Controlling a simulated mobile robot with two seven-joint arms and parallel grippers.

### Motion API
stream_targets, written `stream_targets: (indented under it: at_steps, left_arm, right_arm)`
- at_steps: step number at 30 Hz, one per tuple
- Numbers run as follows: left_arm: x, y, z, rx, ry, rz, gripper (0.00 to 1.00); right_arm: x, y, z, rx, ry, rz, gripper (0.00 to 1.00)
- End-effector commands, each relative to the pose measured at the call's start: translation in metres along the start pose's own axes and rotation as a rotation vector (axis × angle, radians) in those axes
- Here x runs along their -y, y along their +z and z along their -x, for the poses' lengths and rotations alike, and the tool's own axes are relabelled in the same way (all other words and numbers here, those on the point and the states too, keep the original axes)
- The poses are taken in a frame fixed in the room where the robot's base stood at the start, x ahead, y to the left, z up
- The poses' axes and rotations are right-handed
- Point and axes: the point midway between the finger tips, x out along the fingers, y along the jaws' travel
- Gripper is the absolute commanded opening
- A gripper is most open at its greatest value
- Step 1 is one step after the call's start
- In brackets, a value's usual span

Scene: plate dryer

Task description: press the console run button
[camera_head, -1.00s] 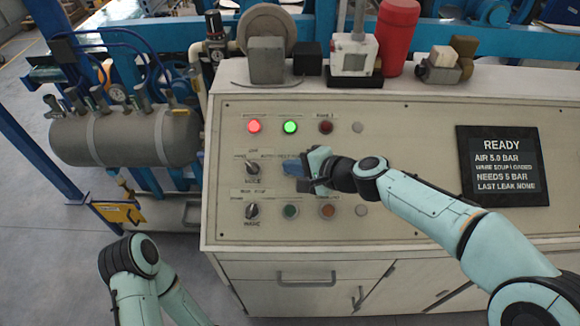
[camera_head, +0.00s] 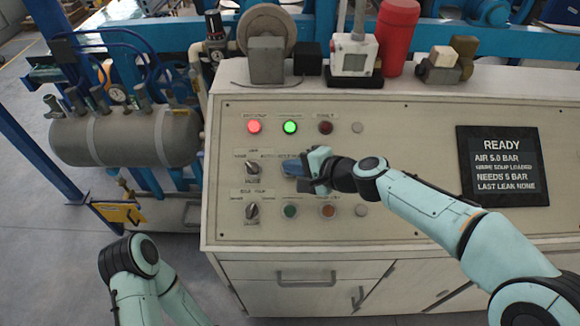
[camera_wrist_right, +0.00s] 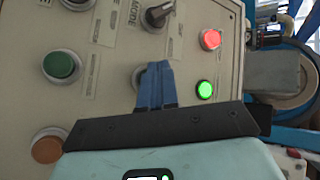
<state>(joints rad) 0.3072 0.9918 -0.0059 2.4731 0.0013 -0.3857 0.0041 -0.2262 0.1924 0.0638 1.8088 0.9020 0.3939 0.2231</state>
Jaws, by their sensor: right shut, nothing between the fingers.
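The console (camera_head: 420,140) has a sloped cream panel. My right gripper (camera_head: 290,168) is shut and empty at the panel, right of the upper selector knob (camera_head: 252,167). In the right wrist view its blue fingertips (camera_wrist_right: 154,76) overlap a round, silver-rimmed control (camera_wrist_right: 137,76), mostly hidden behind them; I cannot tell whether they touch it. A green button (camera_head: 290,210) and an orange button (camera_head: 327,211) sit below the gripper; the green one (camera_wrist_right: 62,66) also shows in the wrist view. My left gripper is out of view.
A red lamp (camera_head: 254,126) and a green lamp (camera_head: 290,127) are lit above the gripper. A dark display (camera_head: 502,165) reads READY. A lower selector knob (camera_head: 252,210) sits left of the green button. A grey tank (camera_head: 125,138) stands left of the console.

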Motion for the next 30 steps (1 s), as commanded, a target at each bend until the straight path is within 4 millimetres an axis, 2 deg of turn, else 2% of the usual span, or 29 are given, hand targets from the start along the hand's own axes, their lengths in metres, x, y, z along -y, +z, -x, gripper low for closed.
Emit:
stream_targets:
  at_steps: [30]
  left_arm:
    - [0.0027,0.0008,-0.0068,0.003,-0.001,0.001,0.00]
  right_arm:
    - [-0.0045,-0.0046,-0.0061,0.000,0.000,0.000,0.00]
